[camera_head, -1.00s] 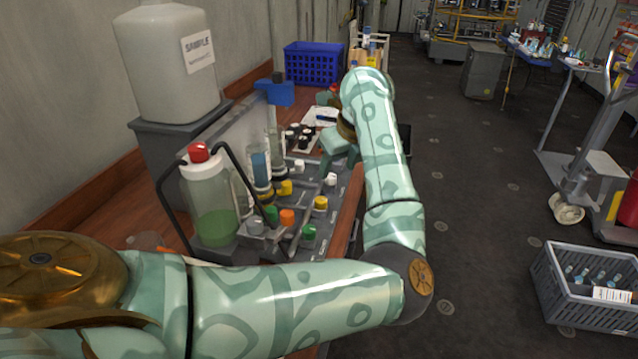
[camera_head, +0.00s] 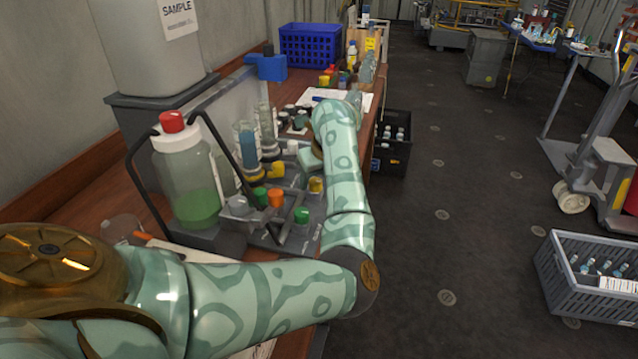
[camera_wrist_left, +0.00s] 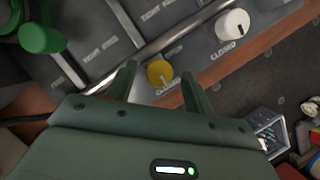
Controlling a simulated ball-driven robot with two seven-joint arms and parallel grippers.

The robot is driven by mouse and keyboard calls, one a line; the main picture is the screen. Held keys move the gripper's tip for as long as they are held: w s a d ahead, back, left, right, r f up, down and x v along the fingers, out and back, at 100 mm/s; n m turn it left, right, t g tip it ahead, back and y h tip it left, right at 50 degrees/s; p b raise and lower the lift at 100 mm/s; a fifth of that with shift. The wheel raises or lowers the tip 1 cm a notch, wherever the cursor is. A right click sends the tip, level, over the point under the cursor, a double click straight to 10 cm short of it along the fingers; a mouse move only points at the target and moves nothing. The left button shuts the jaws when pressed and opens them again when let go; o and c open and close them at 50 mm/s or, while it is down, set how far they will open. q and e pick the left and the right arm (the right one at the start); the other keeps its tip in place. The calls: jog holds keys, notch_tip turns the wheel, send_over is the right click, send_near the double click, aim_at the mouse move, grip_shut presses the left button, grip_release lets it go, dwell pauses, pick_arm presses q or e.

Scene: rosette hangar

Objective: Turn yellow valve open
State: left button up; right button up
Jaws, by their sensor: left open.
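The yellow valve knob (camera_head: 316,185) is on the front edge of the grey valve panel (camera_head: 240,222). In the left wrist view the yellow knob (camera_wrist_left: 160,73) lies between the spread fingertips of my left gripper (camera_wrist_left: 158,80), with the word CLOSED printed on the panel beside it. I cannot tell whether the fingers touch it. My left gripper also shows in the head view (camera_head: 307,163), just above and behind the knob, partly hidden by my own arm. My right gripper is not in view.
A white knob (camera_wrist_left: 232,24) marked CLOSED is nearby. Green (camera_head: 301,215) and orange (camera_head: 276,197) knobs and another yellow one (camera_head: 277,169) share the panel. A bottle of green liquid (camera_head: 190,180) stands left. A blue crate (camera_head: 311,45) is behind.

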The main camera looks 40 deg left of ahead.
pick_arm(q)
jog(key=shift+a+f, duration=0.1)
jog(key=shift+f, duration=0.15)
jog(key=c, duration=1)
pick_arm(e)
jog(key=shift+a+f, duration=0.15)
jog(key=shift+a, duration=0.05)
